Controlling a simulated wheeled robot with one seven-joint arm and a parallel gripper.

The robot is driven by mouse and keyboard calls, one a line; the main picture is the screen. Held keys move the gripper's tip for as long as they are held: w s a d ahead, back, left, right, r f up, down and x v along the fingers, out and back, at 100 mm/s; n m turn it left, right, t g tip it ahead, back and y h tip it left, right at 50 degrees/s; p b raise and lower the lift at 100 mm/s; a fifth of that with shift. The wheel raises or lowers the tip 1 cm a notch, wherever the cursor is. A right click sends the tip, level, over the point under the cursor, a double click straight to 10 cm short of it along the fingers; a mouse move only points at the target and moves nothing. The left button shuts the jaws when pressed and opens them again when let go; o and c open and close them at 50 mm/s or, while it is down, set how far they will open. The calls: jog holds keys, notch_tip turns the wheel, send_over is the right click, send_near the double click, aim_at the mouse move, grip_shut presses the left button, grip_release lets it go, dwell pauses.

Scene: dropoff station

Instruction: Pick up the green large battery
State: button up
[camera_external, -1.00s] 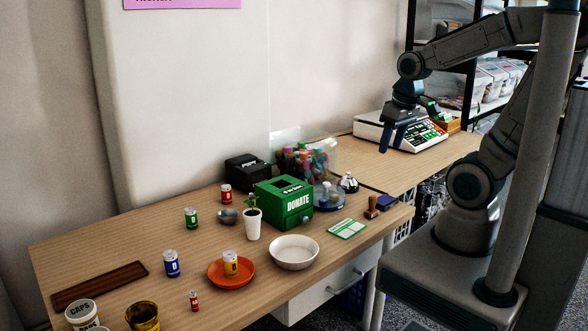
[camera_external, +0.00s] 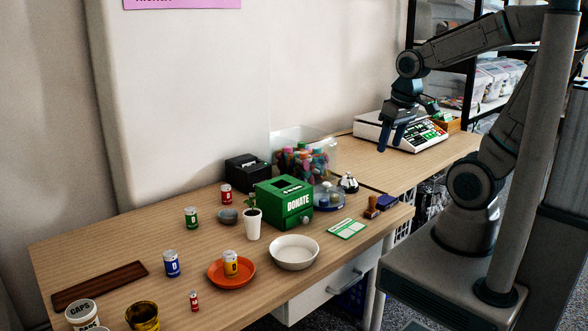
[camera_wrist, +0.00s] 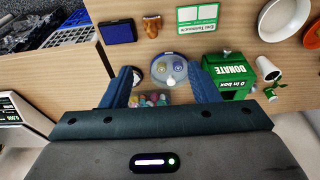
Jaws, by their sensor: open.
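The green large battery (camera_external: 191,217) stands upright on the wooden table, left of the small bowl and behind the blue battery. It does not show in the wrist view.
A green donate box (camera_external: 285,203), a white cup with a plant (camera_external: 253,227) and a small bowl (camera_external: 227,216) stand right of the green battery. A red battery (camera_external: 226,194), a blue battery (camera_external: 172,263) and a yellow battery (camera_external: 231,262) on an orange plate (camera_external: 216,280) are around it.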

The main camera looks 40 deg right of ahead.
jog(key=w+a+r+n+p, duration=0.1)
jog(key=w+a+r, duration=0.2)
jog(key=w, duration=0.4)
jog(key=w+a+r+n, duration=0.2)
jog(key=w+a+r, duration=0.1)
jog(key=w, duration=0.3)
jog(key=w+a+r+n+p, duration=0.1)
jog(key=w+a+r, duration=0.25)
jog(key=w, duration=0.35)
jog(key=n+g+p, duration=0.3)
jog(key=n+p, duration=0.1)
jog(key=n, duration=0.2)
send_over(190, 208)
notch_tip(190, 208, down, 17)
jog(key=f+b, duration=0.1)
jog(key=f, duration=0.1)
jog(key=f+b, duration=0.1)
jog(key=f, duration=0.1)
jog(key=f+b, duration=0.2)
jog(key=f, duration=0.1)
jog(key=shift+s+d, duration=0.1)
jog(key=shift+s, duration=0.15)
jog(key=shift+w+f, duration=0.2)
jog(key=shift+f, duration=2.95)
jog(key=c, duration=1.1)
